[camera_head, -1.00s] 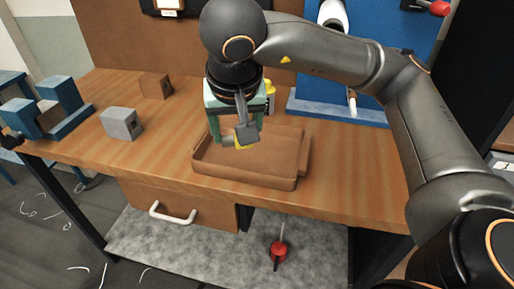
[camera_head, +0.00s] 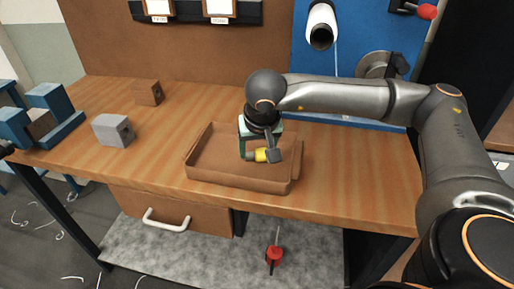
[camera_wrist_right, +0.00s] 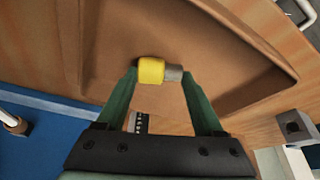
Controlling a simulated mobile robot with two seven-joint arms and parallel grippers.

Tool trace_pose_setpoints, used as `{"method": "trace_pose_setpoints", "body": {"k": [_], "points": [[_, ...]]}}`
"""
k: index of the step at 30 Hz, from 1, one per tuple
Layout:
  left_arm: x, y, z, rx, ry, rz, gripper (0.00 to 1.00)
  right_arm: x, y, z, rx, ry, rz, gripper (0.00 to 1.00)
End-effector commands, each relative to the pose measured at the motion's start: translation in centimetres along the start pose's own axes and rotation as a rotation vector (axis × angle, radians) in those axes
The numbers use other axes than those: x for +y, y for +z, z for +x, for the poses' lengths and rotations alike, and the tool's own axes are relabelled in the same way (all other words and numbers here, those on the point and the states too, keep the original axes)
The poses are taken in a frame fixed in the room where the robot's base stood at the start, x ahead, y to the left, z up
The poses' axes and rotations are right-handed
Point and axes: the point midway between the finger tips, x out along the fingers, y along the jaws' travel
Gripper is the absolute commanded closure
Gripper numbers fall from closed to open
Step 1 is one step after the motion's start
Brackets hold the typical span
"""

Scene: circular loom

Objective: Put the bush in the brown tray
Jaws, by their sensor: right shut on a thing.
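The bush is a small cylinder with a yellow part (camera_head: 262,156) and a grey end, which shows clearly in the right wrist view (camera_wrist_right: 152,71). My right gripper (camera_head: 265,153) is shut on it, with one green finger at each end in the wrist view (camera_wrist_right: 158,75). The brown tray (camera_head: 238,182) is a shallow open tray on the wooden bench. The bush is over the tray's floor, inside its rim; I cannot tell whether it touches the floor. The tray floor also fills much of the wrist view (camera_wrist_right: 215,50). My left gripper is not in view.
A grey block (camera_head: 112,130) and a brown block (camera_head: 149,93) sit left of the tray. A blue vise (camera_head: 55,110) stands at the bench's left end. A blue panel (camera_head: 350,60) with a white roll (camera_head: 321,18) stands behind. Bench space beside the tray is clear.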

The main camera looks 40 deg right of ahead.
Motion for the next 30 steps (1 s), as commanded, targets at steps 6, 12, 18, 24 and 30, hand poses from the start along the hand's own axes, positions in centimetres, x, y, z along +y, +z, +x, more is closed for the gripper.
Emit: {"method": "trace_pose_setpoints", "body": {"k": [6,12,18,24,30], "points": [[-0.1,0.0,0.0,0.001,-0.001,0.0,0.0,0.0,0.0,0.0,0.001,0.0,0.001,0.89],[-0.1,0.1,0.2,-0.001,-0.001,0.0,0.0,0.0,0.1,0.3,0.001,0.0,0.001,0.24],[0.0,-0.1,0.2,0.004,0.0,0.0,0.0,0.0,0.1,0.2,0.0,0.0,0.001,0.02],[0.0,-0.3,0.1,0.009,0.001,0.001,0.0,0.0,0.1,0.2,0.0,0.0,0.001,0.01],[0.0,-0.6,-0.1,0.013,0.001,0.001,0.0,-0.1,-0.1,-0.8,0.003,-0.003,0.001,0.01]]}}
